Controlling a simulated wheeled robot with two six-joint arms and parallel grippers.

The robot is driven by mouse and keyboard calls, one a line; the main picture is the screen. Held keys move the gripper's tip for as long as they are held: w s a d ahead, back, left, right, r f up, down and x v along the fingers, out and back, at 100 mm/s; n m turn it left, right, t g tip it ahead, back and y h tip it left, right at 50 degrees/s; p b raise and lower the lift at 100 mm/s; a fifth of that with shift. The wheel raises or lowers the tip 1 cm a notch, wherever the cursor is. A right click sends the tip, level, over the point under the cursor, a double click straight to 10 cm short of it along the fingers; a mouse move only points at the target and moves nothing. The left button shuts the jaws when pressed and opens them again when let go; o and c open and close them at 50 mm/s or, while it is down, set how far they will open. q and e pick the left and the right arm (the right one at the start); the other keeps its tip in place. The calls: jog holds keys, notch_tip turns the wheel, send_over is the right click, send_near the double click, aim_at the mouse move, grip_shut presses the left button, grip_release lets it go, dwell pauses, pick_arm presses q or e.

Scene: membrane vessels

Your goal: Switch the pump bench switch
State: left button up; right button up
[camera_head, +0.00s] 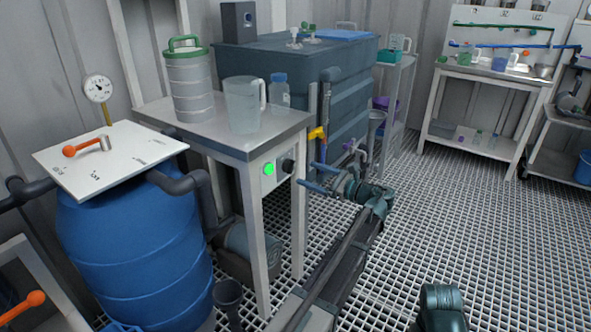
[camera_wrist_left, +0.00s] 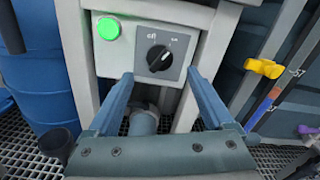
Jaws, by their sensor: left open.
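The pump bench switch (camera_head: 288,164) is a black rotary knob on a grey panel under the steel-topped bench (camera_head: 180,115). In the left wrist view the knob (camera_wrist_left: 159,58) has a white pointer line slanting up and right, toward the "on" mark. A round green lamp (camera_wrist_left: 108,28) beside it looks lit; it also shows in the head view (camera_head: 268,170). My left gripper (camera_head: 307,176) is open and empty, its blue fingers pointing at the panel. In the wrist view its fingertips (camera_wrist_left: 159,76) sit either side of and slightly below the knob, apparently not touching it.
A blue drum (camera_head: 130,250) with a white lid and orange-handled lever stands left of the bench. A jug (camera_head: 243,105), bottle and cylinder stand on the bench. A dark tank (camera_head: 345,95) with a yellow valve (camera_head: 316,133) is behind. The grated floor at right is open.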

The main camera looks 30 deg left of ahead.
aim_at(293, 168)
pick_arm(q)
jog(key=shift+w+a, duration=0.2)
jog(key=shift+a, duration=2.9)
grip_shut()
jog(key=n, duration=1.1)
jog(key=shift+n, duration=0.6)
